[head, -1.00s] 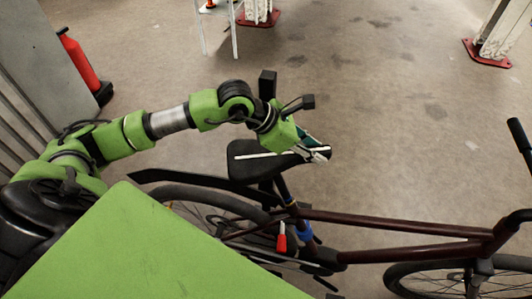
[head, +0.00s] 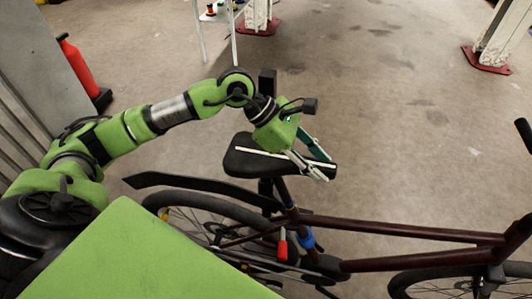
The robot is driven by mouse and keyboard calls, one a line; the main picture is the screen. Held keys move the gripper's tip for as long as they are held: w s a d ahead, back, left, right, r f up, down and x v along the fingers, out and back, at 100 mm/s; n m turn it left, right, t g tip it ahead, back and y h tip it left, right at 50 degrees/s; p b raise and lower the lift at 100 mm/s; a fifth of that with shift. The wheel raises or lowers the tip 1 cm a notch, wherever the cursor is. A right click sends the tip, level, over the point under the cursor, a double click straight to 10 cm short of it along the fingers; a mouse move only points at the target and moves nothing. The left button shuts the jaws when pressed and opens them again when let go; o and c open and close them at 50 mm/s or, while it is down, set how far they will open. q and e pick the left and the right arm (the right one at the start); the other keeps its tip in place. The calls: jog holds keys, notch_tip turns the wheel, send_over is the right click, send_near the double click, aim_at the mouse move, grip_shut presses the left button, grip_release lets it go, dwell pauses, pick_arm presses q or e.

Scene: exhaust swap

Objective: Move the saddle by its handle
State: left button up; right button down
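The black saddle (head: 255,160) with a white stripe sits on its post on the dark red bicycle, in the middle of the head view. Its nose points right. My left gripper (head: 328,169) is at the saddle's nose, with its two fingers spread apart. The fingers cover part of the nose, and I cannot tell whether they touch it. A red handle (head: 282,246) shows lower down by the frame, beside a blue part (head: 306,239) on the seat tube. My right gripper is not in view.
The bicycle's rear wheel (head: 180,208) and dark red frame (head: 390,227) lie below the saddle. A green surface (head: 135,255) fills the lower left. A red fire extinguisher (head: 80,65) stands at the upper left. The concrete floor behind the bicycle is mostly clear.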

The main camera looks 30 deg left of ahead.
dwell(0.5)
pick_arm(q)
jog(key=shift+v, duration=2.55)
jog(key=shift+p+v, duration=0.3)
jog(key=shift+v, duration=4.05)
jog(key=shift+s, duration=0.1)
notch_tip(320, 180, up, 5)
jog(key=p, duration=0.3)
jog(key=shift+f, duration=0.1)
